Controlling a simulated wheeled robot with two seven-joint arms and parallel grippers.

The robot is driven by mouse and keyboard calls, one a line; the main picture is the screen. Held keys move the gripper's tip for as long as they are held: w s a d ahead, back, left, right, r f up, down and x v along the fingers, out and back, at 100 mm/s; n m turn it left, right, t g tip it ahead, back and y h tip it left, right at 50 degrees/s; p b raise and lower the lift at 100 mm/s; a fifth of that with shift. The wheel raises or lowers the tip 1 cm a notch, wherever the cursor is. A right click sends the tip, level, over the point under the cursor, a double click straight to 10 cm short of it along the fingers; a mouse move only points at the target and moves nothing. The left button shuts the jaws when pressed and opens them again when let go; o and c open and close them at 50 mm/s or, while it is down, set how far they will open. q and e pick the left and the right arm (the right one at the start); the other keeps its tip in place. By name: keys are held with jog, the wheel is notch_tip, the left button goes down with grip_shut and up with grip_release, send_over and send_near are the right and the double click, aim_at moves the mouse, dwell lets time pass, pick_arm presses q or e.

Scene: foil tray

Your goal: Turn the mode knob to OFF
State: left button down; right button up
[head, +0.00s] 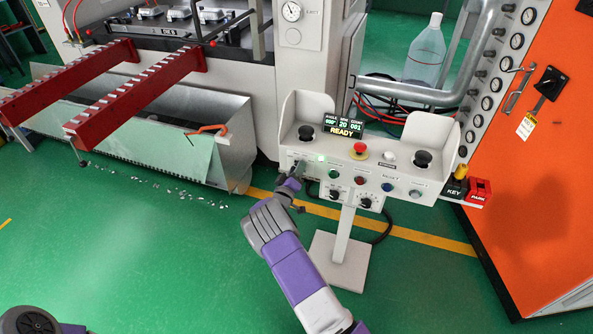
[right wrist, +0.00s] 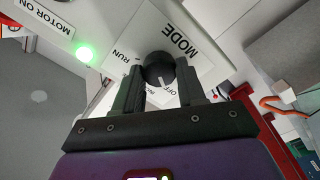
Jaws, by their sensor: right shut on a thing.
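The mode knob (right wrist: 158,67) is black and round, on a white plate lettered MODE, RUN and OFF, with a third label partly hidden. It shows upside down in the right wrist view. Its white pointer mark aims down toward the word OFF. My right gripper (right wrist: 161,80) is shut on the knob, one finger on each side. In the head view, my right gripper (head: 293,183) is at the left end of the control console's front (head: 398,170) and hides the knob. My left gripper is not in view.
A green lamp (right wrist: 85,53) glows by the MOTOR ON label. The console also carries a red emergency button (head: 360,148), a display reading READY (head: 343,132) and several other buttons and knobs. An orange cabinet (head: 530,170) stands at right, a metal trough (head: 225,135) at left.

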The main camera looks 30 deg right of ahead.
jog(key=shift+f, duration=0.1)
jog(key=o, duration=1.1)
jog(key=shift+c, duration=0.2)
jog(key=p+v, duration=0.2)
jog(key=v, duration=0.5)
jog(key=shift+s+a, duration=0.2)
jog(key=shift+s, duration=0.05)
